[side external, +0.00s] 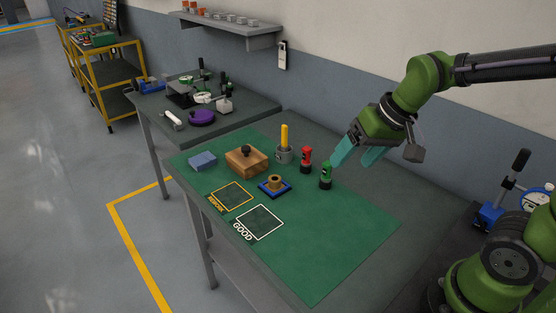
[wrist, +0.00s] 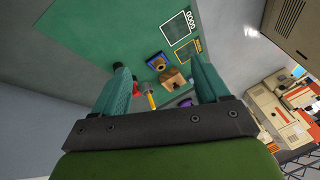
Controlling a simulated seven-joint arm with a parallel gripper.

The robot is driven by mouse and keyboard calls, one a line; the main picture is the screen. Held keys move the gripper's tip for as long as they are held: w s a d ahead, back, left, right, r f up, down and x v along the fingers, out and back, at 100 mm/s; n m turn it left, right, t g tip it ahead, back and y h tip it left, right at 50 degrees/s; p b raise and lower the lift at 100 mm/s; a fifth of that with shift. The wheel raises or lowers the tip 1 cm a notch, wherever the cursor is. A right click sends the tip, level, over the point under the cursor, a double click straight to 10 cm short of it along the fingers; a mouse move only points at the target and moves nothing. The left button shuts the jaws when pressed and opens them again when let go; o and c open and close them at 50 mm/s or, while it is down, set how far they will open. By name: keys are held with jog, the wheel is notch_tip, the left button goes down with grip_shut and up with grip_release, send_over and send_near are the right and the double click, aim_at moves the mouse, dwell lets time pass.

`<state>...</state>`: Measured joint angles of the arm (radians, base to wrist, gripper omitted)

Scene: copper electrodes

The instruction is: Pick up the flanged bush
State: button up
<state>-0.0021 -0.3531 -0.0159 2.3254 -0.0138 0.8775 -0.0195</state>
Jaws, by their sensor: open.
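The flanged bush (side external: 275,181), a bronze-coloured ring with a wide base, sits upright on a small blue square tray (side external: 263,188) on the green mat. In the wrist view the bush (wrist: 155,61) shows small on its tray, between and beyond the fingertips. My gripper (side external: 355,158) has two teal fingers spread apart with nothing between them. It hangs above the back right of the mat, near the green-capped bottle and well to the right of the bush. The fingers also frame the wrist view (wrist: 159,72).
The mat's front right is clear.

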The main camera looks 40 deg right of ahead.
jog(key=w+d+f+n+h, duration=0.1)
jog(key=w+f, duration=0.3)
jog(key=w, duration=0.3)
jog(key=w+d+f+n+g, duration=0.1)
jog(key=w+d+f, duration=0.1)
jog(key=w+f, duration=0.35)
jog(key=w+d+f+n+h, duration=0.1)
jog(key=w+f, duration=0.1)
jog(key=w, duration=0.6)
jog(key=n, duration=0.1)
send_over(276, 176)
jog(key=s+a, duration=0.1)
jog(key=s, duration=0.3)
jog(key=shift+t, duration=0.3)
notch_tip(276, 176, down, 9)
jog(key=shift+w+a+r, duration=0.1)
jog(key=shift+w+r, duration=0.05)
jog(key=shift+x, duration=3)
jog(key=shift+w, duration=0.1)
jog(key=c, duration=1.2)
jog(key=shift+r, duration=0.1)
jog(key=shift+c, duration=0.8)
